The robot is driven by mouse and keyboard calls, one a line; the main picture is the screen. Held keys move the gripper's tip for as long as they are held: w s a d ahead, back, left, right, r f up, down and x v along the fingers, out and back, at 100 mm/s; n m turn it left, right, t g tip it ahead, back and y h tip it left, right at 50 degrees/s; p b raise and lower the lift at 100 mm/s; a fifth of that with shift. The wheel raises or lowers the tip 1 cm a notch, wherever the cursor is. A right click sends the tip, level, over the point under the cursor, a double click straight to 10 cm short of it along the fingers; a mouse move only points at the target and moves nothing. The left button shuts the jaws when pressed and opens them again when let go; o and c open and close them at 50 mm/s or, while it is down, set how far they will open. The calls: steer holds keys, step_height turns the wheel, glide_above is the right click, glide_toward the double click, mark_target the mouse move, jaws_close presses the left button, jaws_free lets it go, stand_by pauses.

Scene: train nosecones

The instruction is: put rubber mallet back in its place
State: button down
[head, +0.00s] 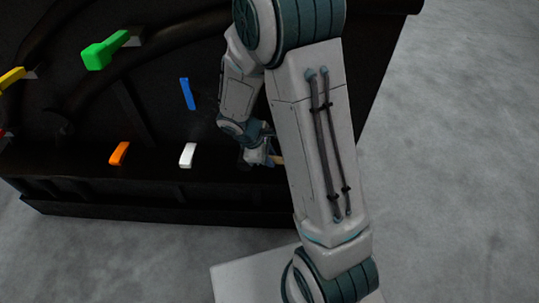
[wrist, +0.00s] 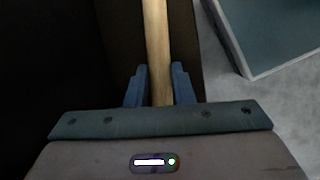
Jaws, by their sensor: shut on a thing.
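My gripper (wrist: 158,76) is shut on a pale wooden handle (wrist: 156,35), which runs up between the two blue fingers to the top edge of the wrist view. I take it for the handle of the rubber mallet; its head is not visible. In the head view my gripper (head: 259,155) is low in front of the black structure, partly behind my arm. Only a short bit of the wooden handle (head: 278,160) shows beside it. The mallet's place cannot be made out in either view.
The large black structure (head: 120,190) carries green (head: 100,52), yellow (head: 12,77), blue (head: 187,93), orange (head: 119,153) and white (head: 187,155) handle-like pieces. A pale-edged flat panel (wrist: 275,35) is at the wrist view's upper right. Grey floor (head: 460,170) is clear at right.

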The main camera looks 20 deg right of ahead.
steer(key=shift+f+b, duration=1.5)
steer(key=shift+f, duration=0.35)
steer(key=c, duration=1.2)
jaws_free()
steer(key=shift+o, duration=0.2)
steer(key=p+v, duration=0.3)
steer(key=v, duration=1)
steer(key=shift+a+r, duration=0.1)
steer(key=shift+r, duration=0.3)
